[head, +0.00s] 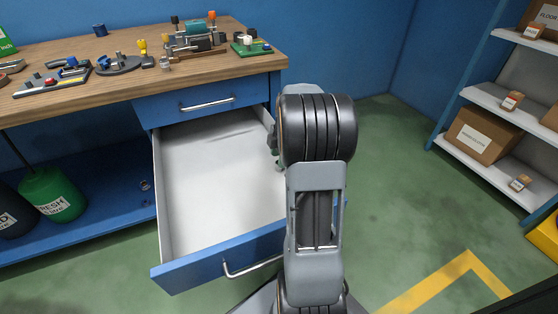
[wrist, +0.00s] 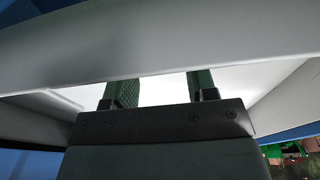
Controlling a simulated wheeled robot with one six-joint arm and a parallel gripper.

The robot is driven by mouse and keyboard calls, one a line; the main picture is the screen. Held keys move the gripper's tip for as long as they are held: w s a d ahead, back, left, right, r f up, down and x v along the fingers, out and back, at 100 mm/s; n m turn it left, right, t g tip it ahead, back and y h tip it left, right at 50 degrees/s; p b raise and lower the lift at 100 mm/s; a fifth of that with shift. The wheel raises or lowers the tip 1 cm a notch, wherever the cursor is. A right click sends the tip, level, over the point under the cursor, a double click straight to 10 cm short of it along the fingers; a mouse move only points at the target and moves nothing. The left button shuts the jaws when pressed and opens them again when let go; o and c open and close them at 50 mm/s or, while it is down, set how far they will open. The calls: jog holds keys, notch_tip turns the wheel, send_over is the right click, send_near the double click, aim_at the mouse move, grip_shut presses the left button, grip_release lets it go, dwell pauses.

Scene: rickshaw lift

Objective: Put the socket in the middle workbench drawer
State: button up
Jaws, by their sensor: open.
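The open drawer (head: 218,165) is pulled out below a shut blue drawer of the workbench. Its white inside looks empty where I can see it, but my arm hides its right part. My gripper (wrist: 155,92) shows in the wrist view with its two green fingers apart and nothing between them. A pale drawer wall (wrist: 160,45) crosses close in front of the camera, and the white drawer inside shows behind the fingers. In the head view my gripper is mostly hidden behind my arm at the drawer's right side. I cannot make out the socket for certain in either view.
The workbench top (head: 125,45) carries several tools and fixtures. The shut drawer (head: 205,102) sits just above the open one. A green container (head: 55,195) stands on the lower shelf at left. A shelf rack (head: 490,100) with boxes stands at right; green floor lies clear between.

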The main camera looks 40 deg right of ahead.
notch_tip(320, 180, up, 8)
jog(key=d+p, duration=0.1)
jog(key=p, duration=0.2)
jog(key=s+a+r+m+h, duration=0.1)
jog(key=a+m, duration=0.2)
jog(key=a, duration=0.3)
jog(key=s+a+r+m, duration=0.2)
jog(key=a+m, duration=0.1)
jog(key=a, duration=0.3)
jog(key=s+a+f+m+t, duration=0.2)
jog(key=s+a+f+m, duration=0.1)
jog(key=s+a+m, duration=0.6)
jog(key=shift+a+h, duration=0.4)
jog(key=shift+a, duration=1.05)
jog(key=shift+s, duration=0.1)
